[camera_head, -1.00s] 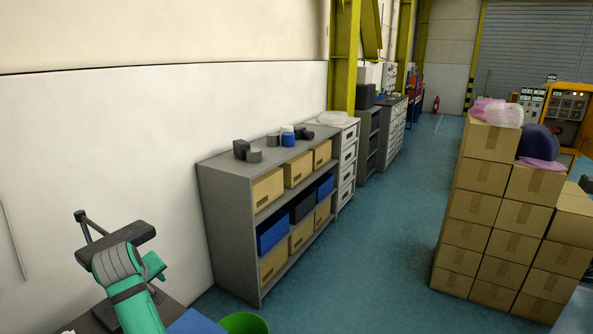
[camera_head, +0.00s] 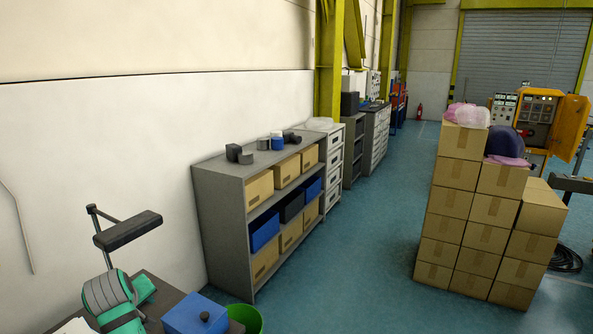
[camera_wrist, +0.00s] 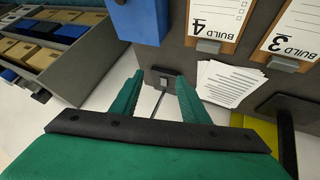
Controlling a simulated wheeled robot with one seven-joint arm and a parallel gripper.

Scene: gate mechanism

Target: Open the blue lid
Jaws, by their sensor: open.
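A blue box with a blue lid (camera_head: 195,314) and a small black knob stands at the bottom of the head view; its lower part is cut off by the frame edge. The lid looks closed. A blue surface (camera_wrist: 143,18), apparently the same box, shows at the top of the wrist view. My gripper (camera_wrist: 160,82) is open and empty, with its two green fingers spread and the blue surface beyond them. In the head view my green and grey arm is at the lower left, left of the box; the fingertips cannot be made out there.
A dark lamp-like bar (camera_head: 128,230) on a post stands above the work table. A green bin (camera_head: 246,319) is right of the blue box. Build cards (camera_wrist: 218,24) and loose papers (camera_wrist: 228,83) lie on the table. A grey shelf (camera_head: 222,208) stands along the wall.

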